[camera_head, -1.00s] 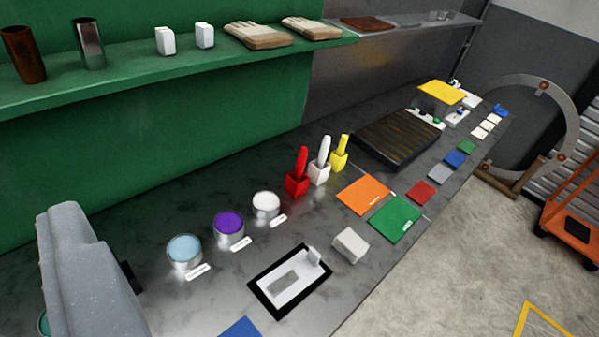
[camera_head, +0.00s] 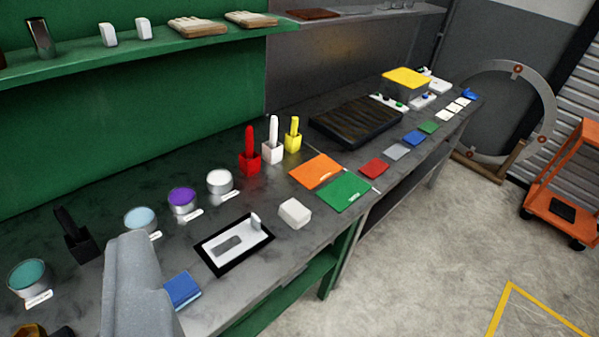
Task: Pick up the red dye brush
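The red dye brush (camera_head: 250,138) stands upright in a red block holder (camera_head: 250,163) on the dark workbench (camera_head: 275,200), in the middle of the view. A white brush (camera_head: 273,130) in a white holder and a yellow brush (camera_head: 293,131) in a yellow holder stand in a row to its right. Nothing covers the red brush. A rounded grey part, which looks like my own arm, rises at the lower left, well apart from the brush. My gripper's fingers cannot be made out in the view.
Paint cans in white (camera_head: 220,181), purple (camera_head: 183,200), light blue (camera_head: 139,219) and teal (camera_head: 29,276) line the bench's left part. A black holder (camera_head: 76,240) stands among them. A framed tray (camera_head: 235,243) and white block (camera_head: 295,212) lie in front. A green shelf (camera_head: 180,47) overhangs the back.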

